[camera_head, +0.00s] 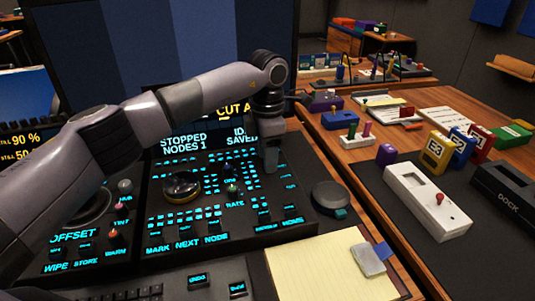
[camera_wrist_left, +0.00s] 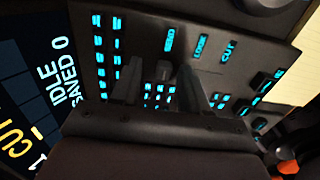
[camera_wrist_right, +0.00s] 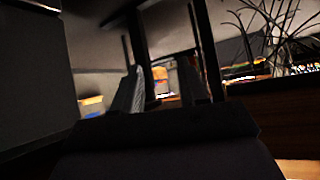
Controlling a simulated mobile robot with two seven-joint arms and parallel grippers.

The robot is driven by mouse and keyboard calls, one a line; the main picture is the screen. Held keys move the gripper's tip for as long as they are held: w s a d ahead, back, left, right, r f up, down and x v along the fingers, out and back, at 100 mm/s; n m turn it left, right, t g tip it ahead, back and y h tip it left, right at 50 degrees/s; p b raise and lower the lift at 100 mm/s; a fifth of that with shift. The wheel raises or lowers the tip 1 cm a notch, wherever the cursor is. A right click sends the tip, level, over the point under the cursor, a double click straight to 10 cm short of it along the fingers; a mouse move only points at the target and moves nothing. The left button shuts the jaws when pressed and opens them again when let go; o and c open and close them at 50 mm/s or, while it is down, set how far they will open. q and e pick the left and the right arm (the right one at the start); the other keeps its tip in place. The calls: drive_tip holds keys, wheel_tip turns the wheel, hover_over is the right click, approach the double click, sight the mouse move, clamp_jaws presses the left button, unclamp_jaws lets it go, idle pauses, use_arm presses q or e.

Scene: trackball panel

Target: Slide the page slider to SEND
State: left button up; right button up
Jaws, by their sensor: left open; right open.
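The black control panel (camera_head: 158,240) has rows of cyan-lit keys and labels such as MARK, NEXT, NODE and RATE. My left gripper (camera_head: 270,162) points down over the upper right part of the panel, just below the screen. In the left wrist view its two fingers (camera_wrist_left: 160,80) are apart with lit keys between and beyond them, and nothing is held. My right gripper (camera_wrist_right: 163,85) shows only in its wrist view, open and empty, away from the panel.
A yellow notepad (camera_head: 315,268) lies in front.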

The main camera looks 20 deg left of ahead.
use_arm(q)
wheel_tip(320, 180, up, 7)
drive_tip(key=shift+p, duration=0.3)
idle(0.4)
